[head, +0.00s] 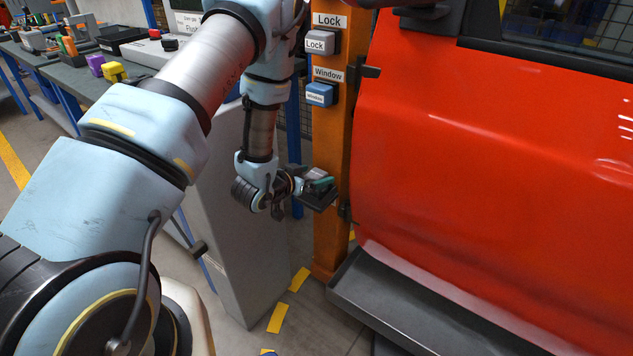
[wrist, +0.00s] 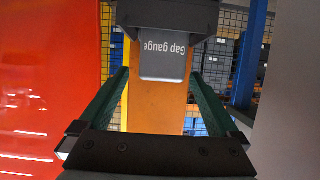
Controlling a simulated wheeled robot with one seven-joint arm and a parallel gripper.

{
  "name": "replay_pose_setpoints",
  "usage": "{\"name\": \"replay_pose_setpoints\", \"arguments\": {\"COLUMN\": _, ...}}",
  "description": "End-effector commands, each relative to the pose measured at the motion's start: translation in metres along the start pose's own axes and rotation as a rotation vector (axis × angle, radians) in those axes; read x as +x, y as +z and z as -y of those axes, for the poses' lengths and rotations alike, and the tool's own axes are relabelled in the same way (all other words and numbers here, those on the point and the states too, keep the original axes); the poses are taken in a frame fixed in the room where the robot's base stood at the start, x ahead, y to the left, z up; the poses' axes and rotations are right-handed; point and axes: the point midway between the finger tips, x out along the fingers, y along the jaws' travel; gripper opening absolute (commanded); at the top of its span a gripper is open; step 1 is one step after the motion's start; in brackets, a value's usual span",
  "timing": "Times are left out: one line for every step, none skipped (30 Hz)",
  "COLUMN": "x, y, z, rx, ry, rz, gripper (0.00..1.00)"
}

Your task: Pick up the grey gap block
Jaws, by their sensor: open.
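The grey gap block (wrist: 164,66) shows in the wrist view with upside-down "Gap gauge" lettering. It meets a dark holder (wrist: 168,14) at the top of that view. My gripper (wrist: 160,74) is open, with one green finger on each side of the block and visible space on both sides. I cannot tell how far the fingertips reach along the block. In the head view my gripper (head: 318,184) is at a small dark shelf (head: 318,200) on the orange post (head: 332,235). The block is small and partly hidden there.
A red car door (head: 490,180) stands close to the right of the post, above a grey sill (head: 430,315). Lock (head: 321,42) and Window (head: 320,94) buttons are on the post above. A grey cabinet (head: 235,265) stands left. A bench with tools is at the back left.

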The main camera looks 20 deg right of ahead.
Motion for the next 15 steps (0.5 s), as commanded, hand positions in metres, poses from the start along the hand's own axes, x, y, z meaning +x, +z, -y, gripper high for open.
{"name": "replay_pose_setpoints", "arguments": {"x": 0.006, "y": -0.001, "z": 0.001, "rx": 0.001, "ry": -0.001, "rz": 0.000, "gripper": 0.97}}
{"name": "replay_pose_setpoints", "arguments": {"x": 0.009, "y": -0.001, "z": 0.001, "rx": 0.001, "ry": -0.001, "rz": 0.000, "gripper": 0.97}}
{"name": "replay_pose_setpoints", "arguments": {"x": 0.013, "y": -0.001, "z": 0.001, "rx": 0.000, "ry": -0.001, "rz": -0.001, "gripper": 0.97}}
{"name": "replay_pose_setpoints", "arguments": {"x": 0.015, "y": -0.001, "z": 0.001, "rx": 0.000, "ry": -0.001, "rz": -0.001, "gripper": 0.97}}
{"name": "replay_pose_setpoints", "arguments": {"x": 0.016, "y": -0.001, "z": 0.001, "rx": 0.000, "ry": -0.001, "rz": 0.000, "gripper": 0.97}}
{"name": "replay_pose_setpoints", "arguments": {"x": 0.017, "y": 0.000, "z": 0.001, "rx": -0.001, "ry": -0.001, "rz": 0.000, "gripper": 0.97}}
{"name": "replay_pose_setpoints", "arguments": {"x": 0.017, "y": 0.000, "z": 0.001, "rx": -0.001, "ry": -0.001, "rz": 0.000, "gripper": 0.97}}
{"name": "replay_pose_setpoints", "arguments": {"x": 0.017, "y": 0.000, "z": 0.001, "rx": -0.001, "ry": -0.001, "rz": 0.000, "gripper": 0.97}}
{"name": "replay_pose_setpoints", "arguments": {"x": 0.017, "y": 0.000, "z": 0.001, "rx": -0.001, "ry": -0.002, "rz": 0.000, "gripper": 0.97}}
{"name": "replay_pose_setpoints", "arguments": {"x": 0.017, "y": 0.000, "z": 0.001, "rx": -0.001, "ry": -0.002, "rz": 0.000, "gripper": 0.97}}
{"name": "replay_pose_setpoints", "arguments": {"x": 0.017, "y": 0.000, "z": 0.001, "rx": -0.001, "ry": -0.002, "rz": 0.000, "gripper": 0.97}}
{"name": "replay_pose_setpoints", "arguments": {"x": 0.017, "y": 0.000, "z": 0.001, "rx": -0.001, "ry": -0.002, "rz": 0.000, "gripper": 0.96}}
{"name": "replay_pose_setpoints", "arguments": {"x": 0.017, "y": 0.000, "z": 0.001, "rx": -0.001, "ry": -0.002, "rz": 0.000, "gripper": 0.93}}
{"name": "replay_pose_setpoints", "arguments": {"x": 0.017, "y": 0.000, "z": 0.001, "rx": -0.001, "ry": -0.002, "rz": 0.000, "gripper": 0.90}}
{"name": "replay_pose_setpoints", "arguments": {"x": 0.017, "y": 0.000, "z": 0.001, "rx": -0.001, "ry": -0.002, "rz": 0.000, "gripper": 0.85}}
